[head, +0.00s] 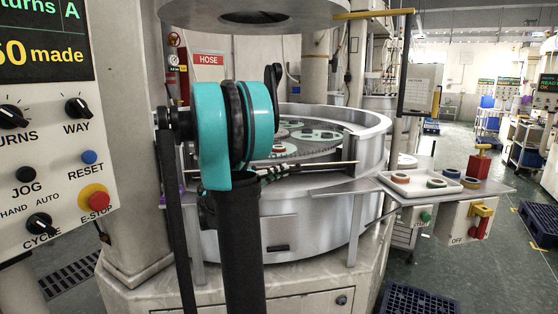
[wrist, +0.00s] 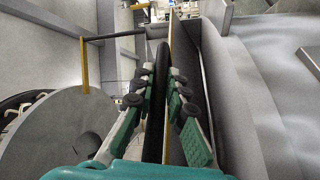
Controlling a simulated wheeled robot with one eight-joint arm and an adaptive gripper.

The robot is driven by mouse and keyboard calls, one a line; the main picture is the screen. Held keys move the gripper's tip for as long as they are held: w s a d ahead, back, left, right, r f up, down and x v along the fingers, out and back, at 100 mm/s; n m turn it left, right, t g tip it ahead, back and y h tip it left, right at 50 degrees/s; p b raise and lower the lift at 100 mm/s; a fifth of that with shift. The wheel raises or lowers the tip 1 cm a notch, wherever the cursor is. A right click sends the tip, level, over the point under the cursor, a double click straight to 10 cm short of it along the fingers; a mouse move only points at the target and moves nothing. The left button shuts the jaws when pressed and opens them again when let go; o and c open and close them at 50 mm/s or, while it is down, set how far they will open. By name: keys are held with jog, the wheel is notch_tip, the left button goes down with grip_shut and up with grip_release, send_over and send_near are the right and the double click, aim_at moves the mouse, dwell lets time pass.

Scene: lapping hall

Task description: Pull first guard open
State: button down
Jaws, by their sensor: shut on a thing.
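My gripper (wrist: 160,82) has its green-padded fingers closed around a dark upright-looking bar (wrist: 163,56) in the wrist view. A grey panel with a yellow edge (wrist: 176,50) stands close beside the bar; I take bar and panel to be the first guard. In the head view my gripper (head: 285,172) reaches to a thin rail (head: 335,164) across the front of the round metal machine tub (head: 340,217). The teal wrist and dark arm link hide the middle of the rail and part of the tub, so how far the guard stands open cannot be told.
A control panel (head: 50,130) with knobs and a red stop button stands close on the left. A dark crate (head: 418,300) lies on the floor.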

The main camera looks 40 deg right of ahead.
jog(key=shift+s+a+f, duration=0.1)
jog(key=shift+s+f, duration=0.05)
jog(key=shift+f, duration=0.55)
jog(key=shift+s+a+f, duration=0.1)
jog(key=shift+f, duration=0.55)
jog(key=c, duration=1.5)
grip_release()
jog(key=shift+c, duration=0.2)
